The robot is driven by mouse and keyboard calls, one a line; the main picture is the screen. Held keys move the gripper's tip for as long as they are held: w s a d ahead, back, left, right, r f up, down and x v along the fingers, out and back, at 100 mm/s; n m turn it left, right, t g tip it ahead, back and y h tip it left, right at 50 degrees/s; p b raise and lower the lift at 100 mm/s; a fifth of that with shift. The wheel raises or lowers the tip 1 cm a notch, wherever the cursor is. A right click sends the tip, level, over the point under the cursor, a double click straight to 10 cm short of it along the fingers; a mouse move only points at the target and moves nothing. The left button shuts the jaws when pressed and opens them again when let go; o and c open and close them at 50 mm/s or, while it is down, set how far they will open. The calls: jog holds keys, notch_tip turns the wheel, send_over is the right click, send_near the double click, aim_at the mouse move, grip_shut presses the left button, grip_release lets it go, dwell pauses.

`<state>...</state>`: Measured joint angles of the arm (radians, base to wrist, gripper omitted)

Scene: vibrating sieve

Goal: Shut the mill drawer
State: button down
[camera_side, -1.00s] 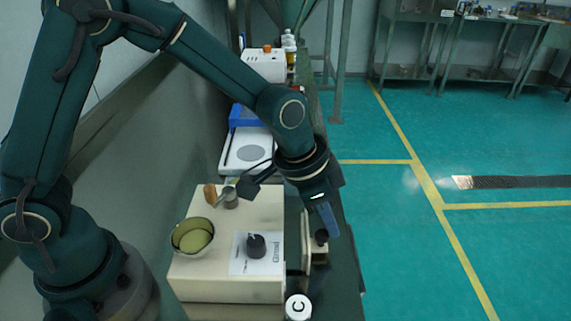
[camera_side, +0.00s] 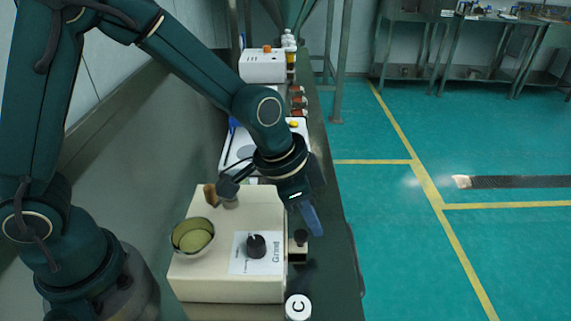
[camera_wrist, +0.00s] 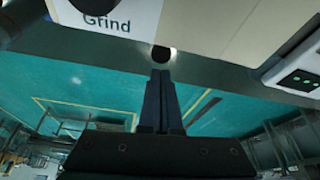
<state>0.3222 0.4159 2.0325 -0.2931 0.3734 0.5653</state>
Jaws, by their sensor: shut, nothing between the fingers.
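The mill (camera_side: 215,277) is a cream box with a "Grind" label and a dark dial on its top. Its drawer (camera_side: 297,252) is on the right side, with a round black knob (camera_side: 301,237). The drawer front sits close to the mill's side; I cannot tell whether it is fully flush. My gripper (camera_side: 317,231) is shut and empty, pointing down just right of the knob. In the wrist view my shut fingers (camera_wrist: 160,74) point at the dark knob (camera_wrist: 161,54), very near or touching it. The mill's edge (camera_wrist: 210,30) shows beyond.
A glass bowl (camera_side: 193,237) with greenish content stands on the mill's left. A white-lidded container (camera_side: 298,307) marked "C" stands in front of the drawer. A white device (camera_side: 262,66) is farther back. The bench's right edge is close to my gripper.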

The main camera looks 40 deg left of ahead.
jog(key=w+d, duration=0.2)
jog(key=shift+w+r, duration=0.35)
jog(key=s+a+r+n+t, duration=0.1)
jog(key=s+a+r, duration=0.15)
jog(key=r, duration=0.45)
jog(key=s+a+r+t, duration=0.1)
jog(key=a+r, duration=0.2)
jog(key=r, duration=0.4)
jog(key=s+a+n, duration=0.1)
jog(key=s+a, duration=0.1)
jog(key=s, duration=0.1)
jog(key=s+a+n+y, duration=0.1)
jog(key=s+a, duration=0.2)
jog(key=s+a+n+t, duration=0.1)
jog(key=s+a+n, duration=0.1)
jog(key=s, duration=0.1)
jog(key=shift+a+y, duration=0.2)
jog(key=shift+y, duration=0.2)
jog(key=s+f, duration=0.1)
jog(key=s+a+f+n, duration=0.1)
jog(key=s+f+n, duration=0.1)
jog(key=s, duration=0.1)
jog(key=shift+s+a+f+g+y, duration=0.1)
jog(key=shift+a+f+g+y, duration=0.15)
jog(key=shift+f+g+y, duration=0.1)
